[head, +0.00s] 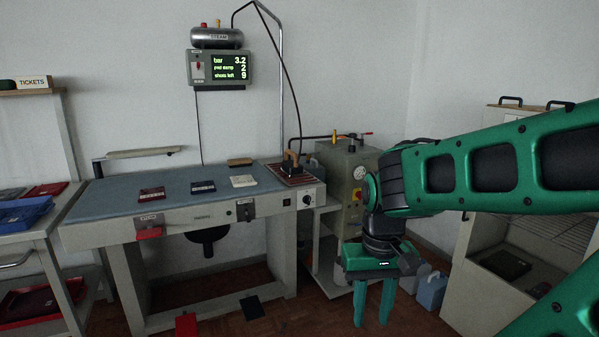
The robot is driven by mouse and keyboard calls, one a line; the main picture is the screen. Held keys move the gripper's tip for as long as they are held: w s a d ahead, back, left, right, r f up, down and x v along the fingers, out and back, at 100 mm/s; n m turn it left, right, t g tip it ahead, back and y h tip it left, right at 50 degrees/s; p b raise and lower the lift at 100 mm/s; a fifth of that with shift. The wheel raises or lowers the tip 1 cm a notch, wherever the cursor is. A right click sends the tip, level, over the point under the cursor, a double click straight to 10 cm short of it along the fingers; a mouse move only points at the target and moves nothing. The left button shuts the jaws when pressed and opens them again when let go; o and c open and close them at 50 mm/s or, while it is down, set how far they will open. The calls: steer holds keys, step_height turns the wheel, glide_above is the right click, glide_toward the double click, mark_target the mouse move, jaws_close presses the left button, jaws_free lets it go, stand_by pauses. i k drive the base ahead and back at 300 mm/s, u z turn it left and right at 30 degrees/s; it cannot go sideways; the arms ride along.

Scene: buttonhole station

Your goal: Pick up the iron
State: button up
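The iron (291,160) stands on a reddish rest (297,178) at the right end of the blue-topped pressing table (112,194). It is small and dark with a brown handle, and a hose rises from it to an overhead rail. My gripper (373,318) hangs in front and to the right of the iron, well apart from it, pointing down. Its two green fingers are spread with a gap between them, and nothing shows in the gap. The iron's lower details are too small to tell.
A grey boiler unit (345,170) with a gauge stands just right of the table, behind my gripper. Folded dark red, dark blue and white cloth pieces (243,181) lie on the table. A shelved cabinet (535,235) is at right, a cart (50,255) at left. A lit display (228,67) hangs above.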

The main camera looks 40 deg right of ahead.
mark_target(290, 167)
steer(key=z, duration=0.5)
steer(key=i, duration=0.8)
steer(key=z, duration=0.85)
steer(key=i, duration=2.5)
steer(key=u, duration=0.6)
